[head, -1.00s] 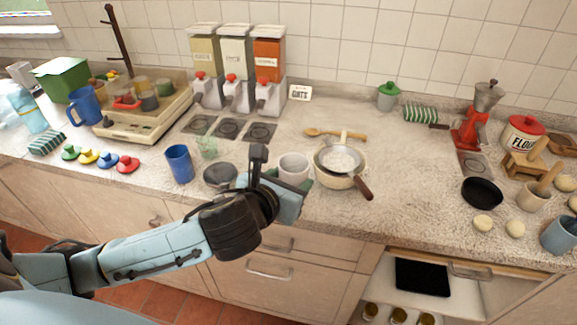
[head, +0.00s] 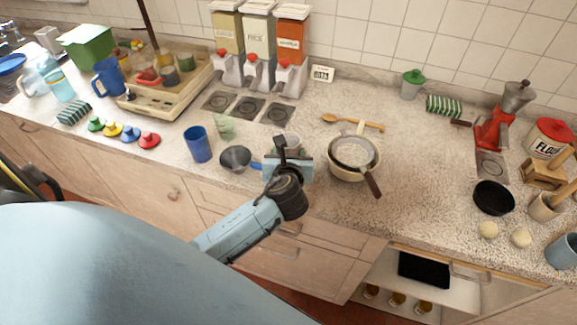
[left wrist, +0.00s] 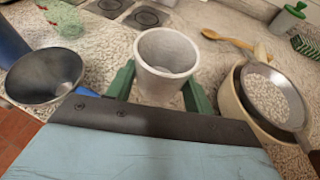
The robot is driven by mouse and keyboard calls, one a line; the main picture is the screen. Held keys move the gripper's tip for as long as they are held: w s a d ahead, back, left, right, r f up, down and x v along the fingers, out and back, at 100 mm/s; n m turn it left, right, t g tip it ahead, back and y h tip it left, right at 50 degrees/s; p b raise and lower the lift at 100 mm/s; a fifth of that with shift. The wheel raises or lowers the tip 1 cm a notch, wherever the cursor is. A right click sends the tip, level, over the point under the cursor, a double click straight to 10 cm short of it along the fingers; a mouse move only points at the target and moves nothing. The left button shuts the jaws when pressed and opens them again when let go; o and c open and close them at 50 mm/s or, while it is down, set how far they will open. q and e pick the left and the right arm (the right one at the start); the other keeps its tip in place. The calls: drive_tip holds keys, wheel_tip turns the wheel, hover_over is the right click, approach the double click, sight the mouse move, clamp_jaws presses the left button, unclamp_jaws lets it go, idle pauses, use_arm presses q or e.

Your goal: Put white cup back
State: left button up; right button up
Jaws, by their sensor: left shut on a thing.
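The white cup (head: 291,139) is upright at the counter's front, between the dark funnel and the strainer; my gripper partly hides it in the head view. My left gripper (head: 287,155) is shut on it. In the left wrist view the empty cup (left wrist: 166,58) stands between the green fingers (left wrist: 159,88), one on each side. I cannot tell whether its base touches the counter. My right gripper is not in view.
A dark funnel (head: 235,158) and a blue cup (head: 197,144) stand to the left. A strainer (head: 353,151) rests over a cream bowl (head: 343,173) close on the right. Dispensers (head: 259,45) stand behind. The counter (head: 420,150) right of the bowl has free room.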

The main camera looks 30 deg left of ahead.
use_arm(q)
drive_tip(key=shift+f, duration=0.7)
wheel_tip(320, 180, down, 2)
drive_tip(key=shift+f+b, duration=0.2)
drive_tip(key=shift+b, duration=0.3)
drive_tip(key=shift+f, duration=0.35)
drive_tip(key=shift+f, duration=0.15)
drive_tip(key=o, duration=0.8)
drive_tip(key=shift+c, duration=0.2)
drive_tip(key=shift+s+d+r, duration=0.1)
drive_tip(key=shift+s+r, duration=0.05)
drive_tip(key=shift+r, duration=0.1)
drive_tip(key=p+v, duration=0.1)
drive_tip(key=v, duration=1)
drive_tip(key=shift+s, duration=0.2)
